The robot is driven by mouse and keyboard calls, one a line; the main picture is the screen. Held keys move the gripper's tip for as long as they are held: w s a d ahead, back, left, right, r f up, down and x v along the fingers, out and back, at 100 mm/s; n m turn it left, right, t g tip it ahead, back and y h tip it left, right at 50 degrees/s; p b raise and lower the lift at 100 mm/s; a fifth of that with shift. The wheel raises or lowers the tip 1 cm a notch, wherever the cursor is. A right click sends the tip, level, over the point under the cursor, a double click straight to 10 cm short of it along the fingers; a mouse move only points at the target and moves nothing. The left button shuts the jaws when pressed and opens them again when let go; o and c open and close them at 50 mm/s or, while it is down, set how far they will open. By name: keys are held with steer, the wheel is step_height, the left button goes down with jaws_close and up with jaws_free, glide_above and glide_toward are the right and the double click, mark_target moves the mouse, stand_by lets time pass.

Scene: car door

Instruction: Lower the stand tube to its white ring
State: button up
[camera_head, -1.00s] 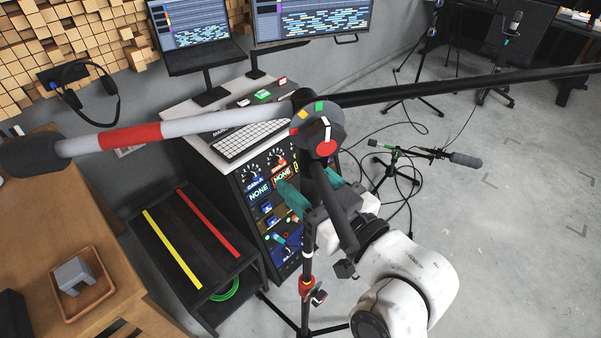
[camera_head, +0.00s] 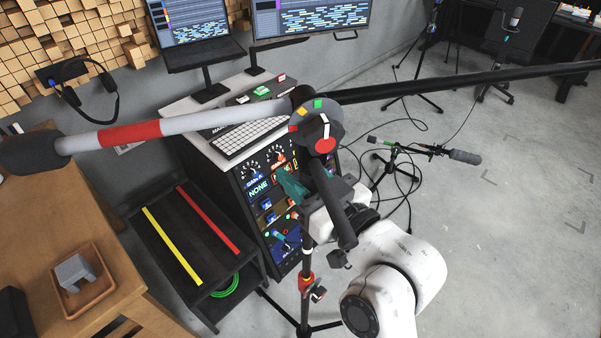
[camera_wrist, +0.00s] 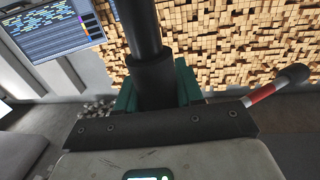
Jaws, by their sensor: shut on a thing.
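The stand tube (camera_head: 318,178) is a dark, nearly upright tube under the disc-shaped boom joint (camera_head: 318,123). My gripper (camera_head: 312,190) has teal fingers and is shut on this tube below the joint. In the wrist view the tube (camera_wrist: 145,40) runs down into a thicker dark sleeve (camera_wrist: 152,82) between the teal fingers. A small pale band, seemingly the white ring (camera_head: 308,249), shows on the thinner tube below my gripper. A red clamp (camera_head: 306,283) with a dark knob sits lower. My gripper hides part of the tube.
The boom (camera_head: 180,128) reaches left to a dark microphone (camera_head: 30,153) and right as a black pole (camera_head: 470,83). An equipment rack (camera_head: 270,215) stands close behind the stand. A black step (camera_head: 185,245) and wooden desk (camera_head: 120,270) are left. Grey floor is open at right.

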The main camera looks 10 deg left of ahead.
jaws_close()
steer(key=shift+f, duration=0.1)
step_height(320, 180, down, 15)
steer(key=b, duration=1.1)
steer(key=shift+f, duration=0.1)
steer(key=o, duration=1)
jaws_free()
steer(key=shift+s, duration=0.1)
steer(key=b+v, duration=0.1)
steer(key=v, duration=0.9)
steer(key=shift+s+d, duration=0.25)
